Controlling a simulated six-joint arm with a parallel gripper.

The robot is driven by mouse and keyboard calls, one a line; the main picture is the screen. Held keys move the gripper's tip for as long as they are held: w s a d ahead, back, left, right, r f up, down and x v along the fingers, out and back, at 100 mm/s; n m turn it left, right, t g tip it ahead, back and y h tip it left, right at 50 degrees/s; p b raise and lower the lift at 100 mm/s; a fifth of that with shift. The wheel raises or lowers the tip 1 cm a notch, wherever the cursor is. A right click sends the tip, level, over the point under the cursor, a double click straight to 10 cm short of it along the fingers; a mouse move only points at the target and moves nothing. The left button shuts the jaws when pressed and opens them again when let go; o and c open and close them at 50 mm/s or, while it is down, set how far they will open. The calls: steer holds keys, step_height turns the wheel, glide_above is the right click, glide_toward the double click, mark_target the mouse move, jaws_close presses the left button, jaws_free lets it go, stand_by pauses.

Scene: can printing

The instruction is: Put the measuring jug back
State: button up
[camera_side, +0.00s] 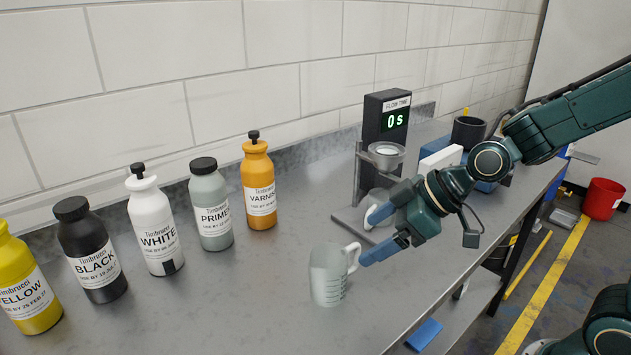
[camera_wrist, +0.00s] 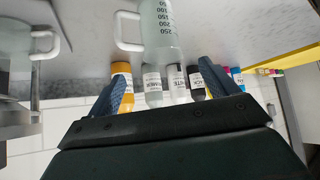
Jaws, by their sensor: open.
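The measuring jug (camera_side: 328,280) is clear with a white handle and dark graduation marks. It stands upright on the grey bench, its handle turned right toward my gripper. My gripper (camera_side: 372,238) is open and empty, with its blue fingers spread just right of the jug. The lower fingertip is close to the handle; I cannot tell whether it touches. In the wrist view, the jug (camera_wrist: 160,28) is seen inverted, beyond the gap between the fingers (camera_wrist: 164,75), with its handle to the left.
Several labelled bottles, including the varnish bottle (camera_side: 259,190), line the wall side. The flow time stand (camera_side: 385,125) reads 0 S, with another clear vessel (camera_side: 380,197) under its cup. A dark pot (camera_side: 467,132) stands behind my arm. The bench left of the jug is clear.

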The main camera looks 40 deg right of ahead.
steer(key=s+d+r+m+h, duration=0.2)
steer(key=s+d+r+m, duration=0.1)
steer(key=s, duration=0.5)
steer(key=s+d+r+m+g+h, duration=0.1)
steer(key=s+d+r+m+h, duration=0.1)
steer(key=s+d+r+m, duration=0.2)
steer(key=s+d, duration=0.2)
steer(key=s, duration=0.2)
steer(key=shift+d+r+g+h, duration=0.2)
steer(key=shift+r+g+h, duration=0.1)
steer(key=shift+r+h, duration=0.1)
